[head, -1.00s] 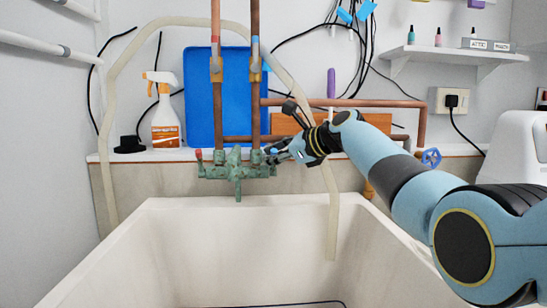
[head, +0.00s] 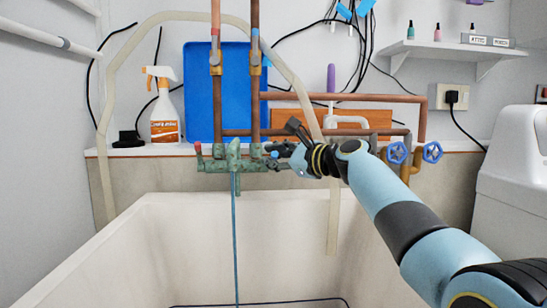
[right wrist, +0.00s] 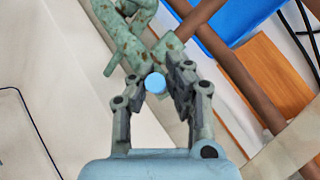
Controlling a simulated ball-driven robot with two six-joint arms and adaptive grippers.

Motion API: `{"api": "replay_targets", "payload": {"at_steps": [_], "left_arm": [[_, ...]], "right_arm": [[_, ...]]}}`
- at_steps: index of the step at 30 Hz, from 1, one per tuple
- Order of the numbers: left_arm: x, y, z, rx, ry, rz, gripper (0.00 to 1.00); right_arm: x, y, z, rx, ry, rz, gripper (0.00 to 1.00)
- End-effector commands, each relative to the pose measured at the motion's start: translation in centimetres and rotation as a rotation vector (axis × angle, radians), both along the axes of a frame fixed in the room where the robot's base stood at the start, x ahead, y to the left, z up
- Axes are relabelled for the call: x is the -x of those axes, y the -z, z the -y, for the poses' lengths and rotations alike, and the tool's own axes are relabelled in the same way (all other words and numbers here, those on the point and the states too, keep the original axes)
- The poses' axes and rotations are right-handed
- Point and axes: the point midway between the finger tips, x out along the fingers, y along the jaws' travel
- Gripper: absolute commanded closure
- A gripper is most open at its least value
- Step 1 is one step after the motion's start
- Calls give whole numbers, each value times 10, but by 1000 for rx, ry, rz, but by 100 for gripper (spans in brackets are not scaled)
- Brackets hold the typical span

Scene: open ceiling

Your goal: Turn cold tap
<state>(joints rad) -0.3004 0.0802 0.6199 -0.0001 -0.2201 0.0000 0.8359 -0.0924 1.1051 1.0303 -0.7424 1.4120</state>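The green, worn tap (head: 235,158) is mounted on copper pipes above the white basin (head: 180,230). A red-ended handle (head: 198,149) is on its left, and a blue-ended handle (head: 274,154) is on its right. A thin blue stream of water (head: 235,225) runs from the spout into the basin. My right gripper (head: 279,157) is at the blue-ended handle. In the right wrist view, the blue end (right wrist: 155,83) lies between the two partly spread fingers (right wrist: 153,75), close to the right one. Whether they touch it is unclear. My left gripper is out of view.
A spray bottle (head: 164,107) and a blue board (head: 202,105) stand on the ledge behind the tap. A pale hose (head: 333,215) hangs into the basin at right. Blue wheel valves (head: 398,152) sit on pipes behind my right arm. The basin's inside is open.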

Motion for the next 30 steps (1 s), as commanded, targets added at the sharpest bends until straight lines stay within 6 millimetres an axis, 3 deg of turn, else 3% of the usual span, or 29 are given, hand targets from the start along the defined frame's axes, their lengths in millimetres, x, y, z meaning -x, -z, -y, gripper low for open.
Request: {"api": "replay_targets", "payload": {"at_steps": [1,5,14,27,30], "left_arm": [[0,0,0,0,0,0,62],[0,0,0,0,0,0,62],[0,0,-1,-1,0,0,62],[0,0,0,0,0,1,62],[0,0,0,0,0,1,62]], "right_arm": [[0,3,0,2,0,-5,80],[0,2,0,1,1,-1,64],[-1,-4,0,0,2,3,64],[-1,-82,1,2,3,5,64],[-1,-93,0,1,2,2,64]]}}
